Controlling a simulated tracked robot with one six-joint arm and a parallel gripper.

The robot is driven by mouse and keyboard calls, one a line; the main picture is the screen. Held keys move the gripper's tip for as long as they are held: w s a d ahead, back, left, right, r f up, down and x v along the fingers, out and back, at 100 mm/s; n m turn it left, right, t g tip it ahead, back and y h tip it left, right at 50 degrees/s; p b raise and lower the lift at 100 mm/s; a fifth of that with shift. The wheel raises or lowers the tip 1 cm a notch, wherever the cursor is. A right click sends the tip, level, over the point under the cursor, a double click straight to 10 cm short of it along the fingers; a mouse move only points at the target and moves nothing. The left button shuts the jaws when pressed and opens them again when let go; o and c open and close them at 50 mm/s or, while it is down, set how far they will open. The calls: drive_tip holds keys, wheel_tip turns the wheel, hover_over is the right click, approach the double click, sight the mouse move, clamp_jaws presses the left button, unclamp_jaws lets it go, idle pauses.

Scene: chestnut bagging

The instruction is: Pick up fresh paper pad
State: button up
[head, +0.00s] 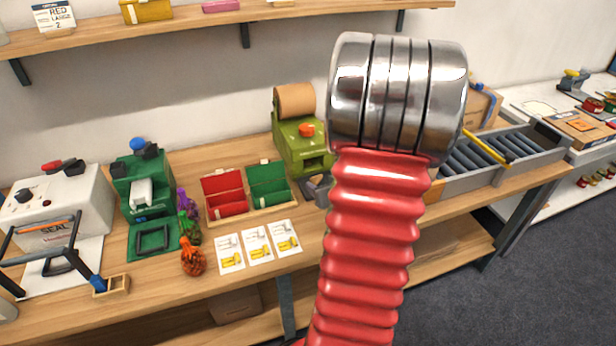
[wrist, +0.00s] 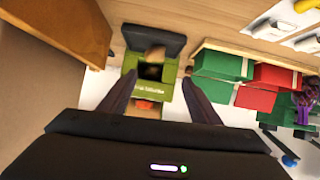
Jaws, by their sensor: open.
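The green paper dispenser (head: 302,150), with a brown paper roll (head: 295,100) on top, stands at the back of the bench in the head view. A grey tray (head: 318,188) sits at its front, partly hidden by my arm. In the wrist view the dispenser (wrist: 150,88) lies ahead between my fingers. A small brown paper piece, seemingly the pad (wrist: 154,54), shows at its dark outlet by the dark tray (wrist: 152,39). My gripper (wrist: 158,79) is open with nothing between its fingers, apart from the paper. In the head view my arm hides the gripper.
A box with red and green compartments (head: 247,208) stands left of the dispenser, with several printed cards (head: 256,245) in front. Filled net bags (head: 192,258), a green machine (head: 147,190) and a white sealer (head: 62,212) are further left. A roller conveyor (head: 500,152) is at right.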

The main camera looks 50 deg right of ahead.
sight(318, 180)
drive_tip(key=shift+s+d+f, duration=0.55)
drive_tip(key=shift+s+f, duration=0.2)
drive_tip(key=shift+s, duration=0.05)
drive_tip(key=shift+x, duration=4.3)
drive_tip(key=shift+w+r, duration=0.1)
drive_tip(key=shift+w, duration=0.1)
drive_tip(key=shift+x, duration=2.55)
drive_tip(key=shift+r, duration=0.1)
drive_tip(key=c, duration=1.1)
